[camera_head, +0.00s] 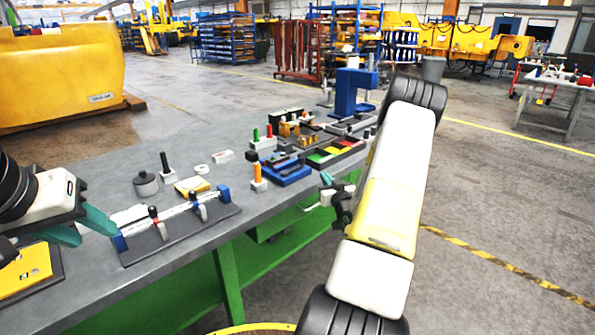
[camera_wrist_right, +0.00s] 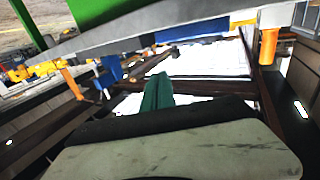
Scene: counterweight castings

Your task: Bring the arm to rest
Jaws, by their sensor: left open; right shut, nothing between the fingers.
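My right arm (camera_head: 389,200) is raised in the head view, its white and yellow links standing in front of the bench's right end. My right gripper (camera_head: 326,181) is mostly hidden behind that arm; only a bit of teal shows beside the bench edge. In the right wrist view its teal fingers (camera_wrist_right: 157,93) are together with nothing held. My left gripper (camera_head: 84,229) is open and empty at the left, its teal fingers over the bench near a clamp fixture with a rail (camera_head: 172,218).
The grey bench (camera_head: 100,170) holds a blue tray (camera_head: 286,172), colored bins (camera_head: 335,152), a grey lidded pot (camera_head: 145,184) and a blue press (camera_head: 354,92). A yellow plate (camera_head: 25,272) lies at the lower left. Open floor (camera_head: 480,215) lies right of my right arm.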

